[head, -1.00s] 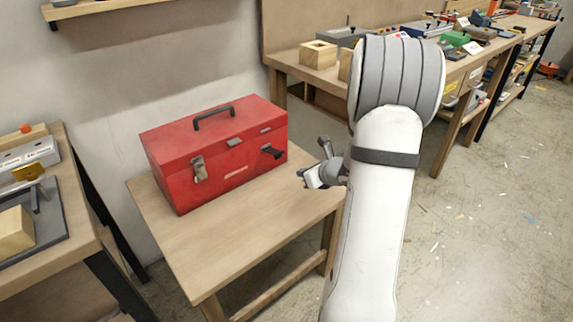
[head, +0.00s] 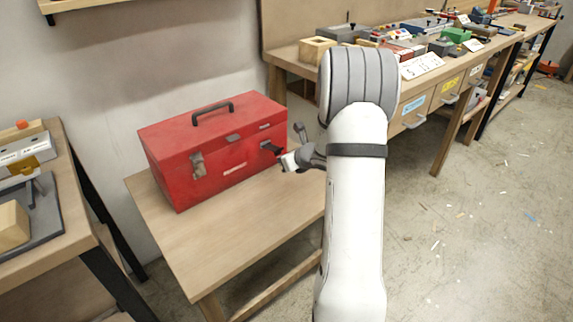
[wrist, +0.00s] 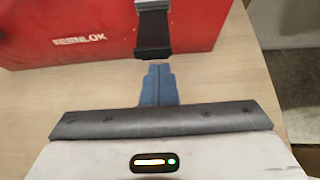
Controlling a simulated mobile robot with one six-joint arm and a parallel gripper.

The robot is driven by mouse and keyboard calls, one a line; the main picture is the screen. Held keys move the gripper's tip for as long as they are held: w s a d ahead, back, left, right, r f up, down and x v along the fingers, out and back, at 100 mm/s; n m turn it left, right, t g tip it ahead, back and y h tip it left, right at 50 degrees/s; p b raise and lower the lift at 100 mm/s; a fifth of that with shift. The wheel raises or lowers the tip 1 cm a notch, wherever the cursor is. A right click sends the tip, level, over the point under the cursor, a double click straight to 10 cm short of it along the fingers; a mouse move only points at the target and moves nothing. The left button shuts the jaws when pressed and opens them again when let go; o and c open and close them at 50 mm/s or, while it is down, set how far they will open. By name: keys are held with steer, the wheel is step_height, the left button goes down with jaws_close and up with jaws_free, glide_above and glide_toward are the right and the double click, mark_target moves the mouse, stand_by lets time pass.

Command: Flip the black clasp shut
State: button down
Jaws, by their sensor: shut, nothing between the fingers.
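The red toolbox (head: 215,150) sits closed on a small wooden table. Its black clasp (head: 271,148) is at the right end of the front face and sticks outward from the box. In the wrist view the black clasp (wrist: 153,38) hangs straight ahead, with a grey metal plate above it. My gripper (head: 284,161) is in front of the clasp, close to it and slightly low. In the wrist view its blue-grey fingers (wrist: 158,72) are together and empty, just short of the clasp's lower edge. I cannot tell whether they touch.
A silver clasp (head: 198,165) is on the left of the toolbox front. The small table (head: 235,230) is bare in front of the box. A workbench (head: 60,235) stands at left, and a long cluttered bench (head: 430,75) runs along the back right.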

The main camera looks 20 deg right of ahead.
steer(key=shift+r, duration=0.15)
steer(key=shift+r+g+p, duration=0.2)
steer(key=shift+g+p, duration=0.1)
steer(key=shift+p, duration=0.9)
steer(key=shift+r+p, duration=0.1)
steer(key=shift+p, duration=0.25)
